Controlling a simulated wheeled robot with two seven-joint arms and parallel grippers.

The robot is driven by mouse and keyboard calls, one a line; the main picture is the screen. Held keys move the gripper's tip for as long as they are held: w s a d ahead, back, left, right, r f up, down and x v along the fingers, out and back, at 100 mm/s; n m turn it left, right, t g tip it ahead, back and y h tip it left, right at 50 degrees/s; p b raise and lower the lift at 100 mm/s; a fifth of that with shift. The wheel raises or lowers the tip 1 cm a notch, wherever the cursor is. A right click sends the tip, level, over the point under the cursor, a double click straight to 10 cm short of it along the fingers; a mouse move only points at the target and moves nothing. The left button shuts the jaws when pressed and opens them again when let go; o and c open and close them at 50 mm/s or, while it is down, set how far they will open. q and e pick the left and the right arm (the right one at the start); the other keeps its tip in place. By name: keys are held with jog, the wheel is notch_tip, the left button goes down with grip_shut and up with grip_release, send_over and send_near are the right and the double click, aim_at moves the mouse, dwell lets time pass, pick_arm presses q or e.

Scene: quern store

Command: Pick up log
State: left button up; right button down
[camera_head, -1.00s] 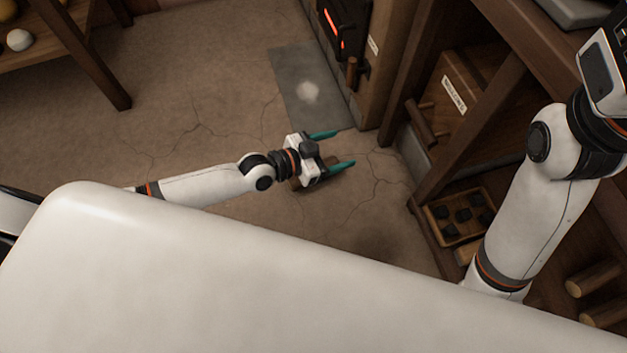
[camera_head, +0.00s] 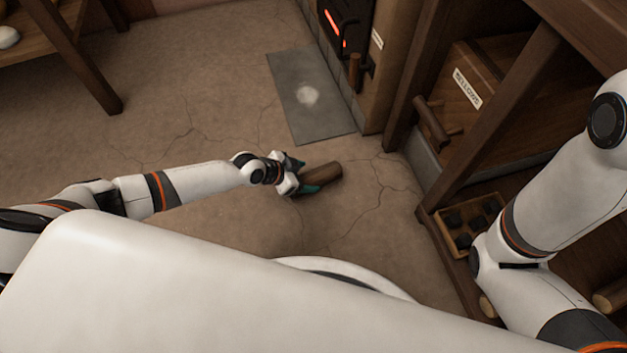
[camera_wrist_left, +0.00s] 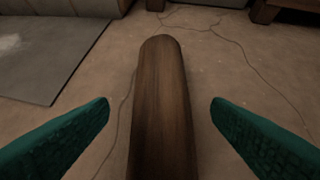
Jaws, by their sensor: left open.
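A brown log (camera_head: 322,180) lies on the floor in the head view, in front of the grey floor plate. In the left wrist view the log (camera_wrist_left: 163,105) runs lengthwise up the middle of the picture. My left gripper (camera_head: 303,176) is low over the near end of the log. Its two teal fingers (camera_wrist_left: 160,115) are open, one on each side of the log, with a gap showing on both sides. My right arm comes in at the right of the head view; its gripper is out of the picture.
A grey plate (camera_head: 308,97) with a pale patch lies on the floor before a stove (camera_head: 345,25) with a red glow. A wooden shelf at right holds a box labelled bellows (camera_head: 470,95) and a tray of dark lumps (camera_head: 468,222). The floor around the log is clear.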

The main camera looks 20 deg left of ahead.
aim_at(308, 177)
pick_arm(q)
jog(key=b+x, duration=0.3)
jog(key=x, duration=0.1)
jog(key=shift+s+a+f, duration=0.1)
jog(key=shift+s+f, duration=0.05)
jog(key=shift+s, duration=0.05)
jog(key=shift+w+d+f, duration=0.15)
jog(key=shift+w+d, duration=0.1)
jog(key=c, duration=1.2)
